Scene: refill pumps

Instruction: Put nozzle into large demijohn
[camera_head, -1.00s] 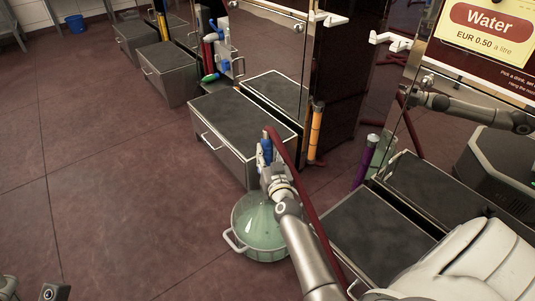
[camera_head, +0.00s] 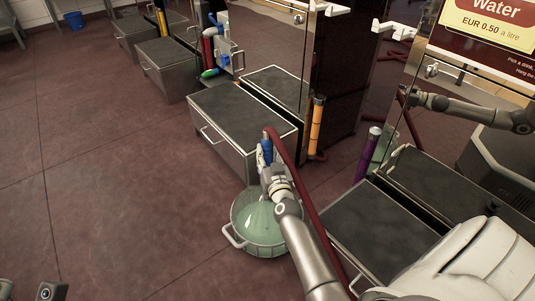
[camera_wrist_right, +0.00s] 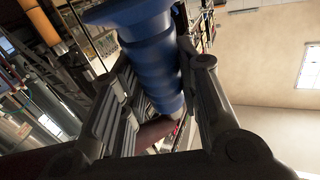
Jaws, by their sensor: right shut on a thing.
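The large demijohn (camera_head: 254,217) is a pale green, see-through vessel in a basket with white handles. It stands on the floor in front of the grey step box. My right gripper (camera_head: 265,168) is above it and shut on the blue nozzle (camera_head: 265,150). A dark red hose (camera_head: 299,183) runs from the nozzle along my arm. In the right wrist view, the blue nozzle (camera_wrist_right: 150,55) sits between the fingers. My left gripper is not clearly visible.
Grey step boxes (camera_head: 231,115) stand along mirrored pump cabinets. An orange tube (camera_head: 316,126) and a purple tube (camera_head: 367,157) stand by the cabinets. A pump with coloured nozzles (camera_head: 213,50) is farther back. The floor on the left is free.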

